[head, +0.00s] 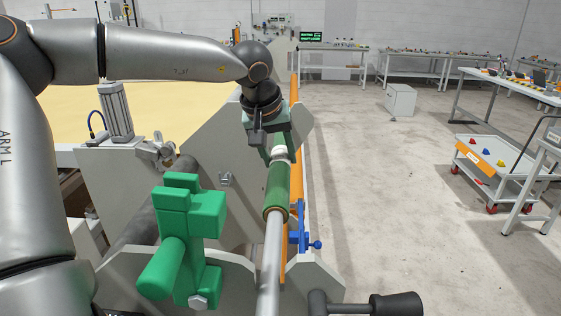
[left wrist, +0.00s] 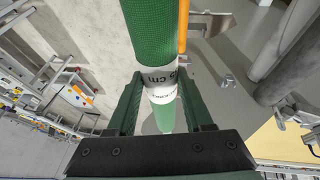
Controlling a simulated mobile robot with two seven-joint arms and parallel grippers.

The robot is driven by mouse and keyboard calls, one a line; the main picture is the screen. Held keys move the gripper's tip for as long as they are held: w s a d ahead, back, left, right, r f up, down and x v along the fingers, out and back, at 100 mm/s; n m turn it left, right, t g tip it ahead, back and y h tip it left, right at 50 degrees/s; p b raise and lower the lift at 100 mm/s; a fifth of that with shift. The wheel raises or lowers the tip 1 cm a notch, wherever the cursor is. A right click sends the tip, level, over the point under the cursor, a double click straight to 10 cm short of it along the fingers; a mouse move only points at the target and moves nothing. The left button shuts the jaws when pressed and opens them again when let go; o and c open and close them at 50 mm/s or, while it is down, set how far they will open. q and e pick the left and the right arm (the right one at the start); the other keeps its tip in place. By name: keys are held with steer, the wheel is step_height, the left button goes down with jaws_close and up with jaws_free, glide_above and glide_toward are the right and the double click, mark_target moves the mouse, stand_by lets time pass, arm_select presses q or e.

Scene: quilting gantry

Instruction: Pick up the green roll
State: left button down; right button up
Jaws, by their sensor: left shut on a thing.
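The green roll (head: 277,187) is a long tube with a white band near my gripper. It shows at the end of a pale grey rod (head: 269,255) in the head view. In the left wrist view the green roll (left wrist: 153,28) runs between my fingers, with white printed labels around it. My left gripper (head: 281,148) is shut on the roll at its white-labelled part; its two dark green fingers (left wrist: 160,80) lie on either side of the roll. The roll's far end is partly hidden by the gripper. My right gripper is out of view.
A green clamp-like block (head: 184,240) stands left of the rod, on a grey plate (head: 228,262). An orange bar (head: 296,150) and a blue clamp (head: 303,240) are close on the roll's right. A black handle (head: 395,305) lies at the lower right. Open floor (head: 370,170) extends right.

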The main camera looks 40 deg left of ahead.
mark_target(283, 150)
arm_select(q)
steer(key=shift+r, duration=0.1)
stand_by(0.4)
steer(key=shift+r, duration=0.45)
step_height(283, 150, up, 2)
steer(key=shift+r, duration=0.2)
steer(key=s+d+r, duration=0.1)
steer(key=r, duration=0.1)
steer(key=s+d+r, duration=0.1)
steer(key=r, duration=0.1)
steer(key=s+d+r, duration=0.1)
steer(key=d+r, duration=0.1)
steer(key=shift+d, duration=0.1)
steer(key=s+d+r+b, duration=0.1)
steer(key=s+d+r, duration=0.2)
steer(key=s+d, duration=0.2)
steer(key=shift+s+d+r, duration=0.2)
steer(key=shift+d+r, duration=0.15)
steer(key=shift+d, duration=0.7)
